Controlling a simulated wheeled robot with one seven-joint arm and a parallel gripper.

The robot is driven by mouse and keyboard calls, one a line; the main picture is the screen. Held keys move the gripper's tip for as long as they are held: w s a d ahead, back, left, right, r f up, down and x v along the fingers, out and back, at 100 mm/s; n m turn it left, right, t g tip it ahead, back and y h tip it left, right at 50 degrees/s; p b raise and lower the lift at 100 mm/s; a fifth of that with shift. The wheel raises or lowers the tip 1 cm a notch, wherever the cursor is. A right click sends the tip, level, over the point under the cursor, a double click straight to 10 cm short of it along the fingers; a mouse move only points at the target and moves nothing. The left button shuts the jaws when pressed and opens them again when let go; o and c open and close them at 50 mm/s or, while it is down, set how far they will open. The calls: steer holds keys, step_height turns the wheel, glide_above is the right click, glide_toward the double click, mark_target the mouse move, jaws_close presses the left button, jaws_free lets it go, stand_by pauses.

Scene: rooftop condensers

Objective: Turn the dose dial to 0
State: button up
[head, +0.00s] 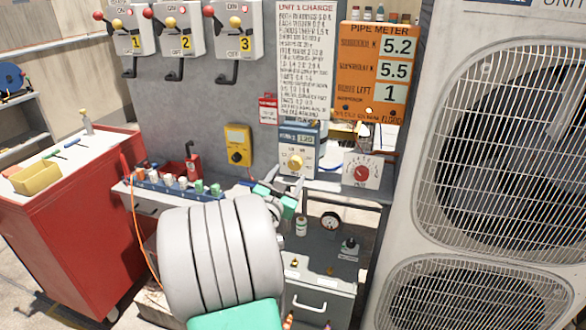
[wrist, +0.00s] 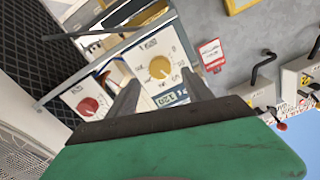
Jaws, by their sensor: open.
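A white panel with a red knob (head: 361,174) and an arc of marks stands on the shelf right of a blue-grey box (head: 300,137). That box has a small display and a yellow knob (head: 295,163). The lettering is too small to tell which knob is the dose dial, or its setting. My gripper (head: 275,198) is open and empty, below and left of the yellow knob in the head view. In the wrist view, the yellow knob (wrist: 160,67) shows between the fingers (wrist: 160,80), apparently beyond their tips; the red knob (wrist: 87,106) is left of them.
A rack of small bottles (head: 178,184) lies along the shelf at left, near a yellow meter (head: 238,146) on the wall. An orange pipe meter board (head: 378,70) hangs above the red knob. A large condenser (head: 405,180) bounds the right; a red cabinet (head: 75,225) stands left.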

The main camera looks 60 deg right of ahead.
mark_target(294, 165)
steer(key=d, duration=0.2)
steer(key=d+p, duration=0.1)
steer(key=w+d, duration=0.1)
steer(key=d, duration=0.1)
steer(key=shift+d, duration=0.3)
jaws_close()
